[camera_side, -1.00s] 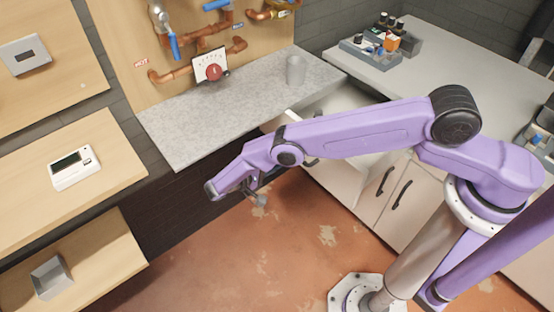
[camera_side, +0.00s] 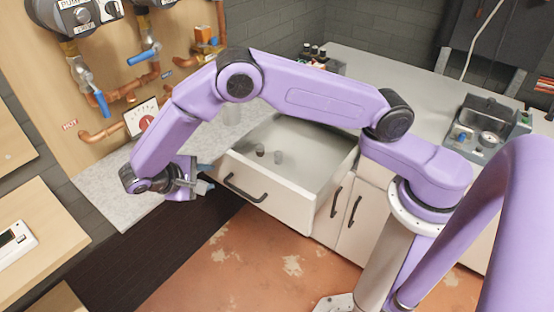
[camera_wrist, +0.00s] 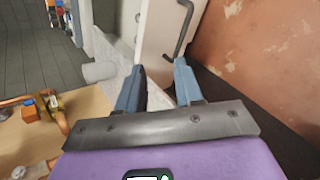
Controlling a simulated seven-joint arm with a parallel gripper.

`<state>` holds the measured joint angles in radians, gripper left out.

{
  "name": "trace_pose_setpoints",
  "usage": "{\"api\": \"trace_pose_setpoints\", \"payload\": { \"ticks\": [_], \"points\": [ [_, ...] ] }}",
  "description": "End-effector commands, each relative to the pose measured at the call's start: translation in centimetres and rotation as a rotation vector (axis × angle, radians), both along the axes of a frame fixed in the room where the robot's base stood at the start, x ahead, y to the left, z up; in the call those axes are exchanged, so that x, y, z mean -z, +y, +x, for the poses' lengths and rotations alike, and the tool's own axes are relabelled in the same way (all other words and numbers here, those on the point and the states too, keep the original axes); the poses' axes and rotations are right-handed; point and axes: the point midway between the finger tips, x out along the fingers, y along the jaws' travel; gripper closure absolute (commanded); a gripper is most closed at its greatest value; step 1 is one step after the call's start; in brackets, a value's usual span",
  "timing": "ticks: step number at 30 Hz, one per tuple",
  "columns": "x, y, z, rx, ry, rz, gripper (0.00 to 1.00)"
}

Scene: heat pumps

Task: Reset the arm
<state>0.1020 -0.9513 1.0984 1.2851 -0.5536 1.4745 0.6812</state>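My gripper (camera_side: 206,178) is in front of the grey stone counter, left of the open drawer, in the side view. In the wrist view its two blue-grey fingers (camera_wrist: 159,84) stand apart with nothing between them, so it is open and empty. Beyond the fingers in that view are the white drawer front (camera_wrist: 155,35) and its dark handle (camera_wrist: 180,28). My gripper appears apart from both.
A grey cylinder (camera_side: 232,114) stands on the stone counter (camera_side: 95,180), partly behind my arm. Copper pipes with blue-handled valves (camera_side: 102,104) line the wooden board at left. The floor (camera_side: 235,270) is clear.

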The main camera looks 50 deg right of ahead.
Motion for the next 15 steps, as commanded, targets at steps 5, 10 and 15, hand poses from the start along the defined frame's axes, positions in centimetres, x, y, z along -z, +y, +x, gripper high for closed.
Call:
{"api": "trace_pose_setpoints", "payload": {
  "ticks": [5, 10, 15],
  "points": [
    [-4.5, -0.5, -3.1, -0.079, 0.072, 0.136, 0.64],
    [-8.0, -1.7, -6.9, -0.162, 0.134, 0.261, 0.64],
    [-10.9, -3.5, -11.1, -0.25, 0.187, 0.384, 0.64]
  ]
}}
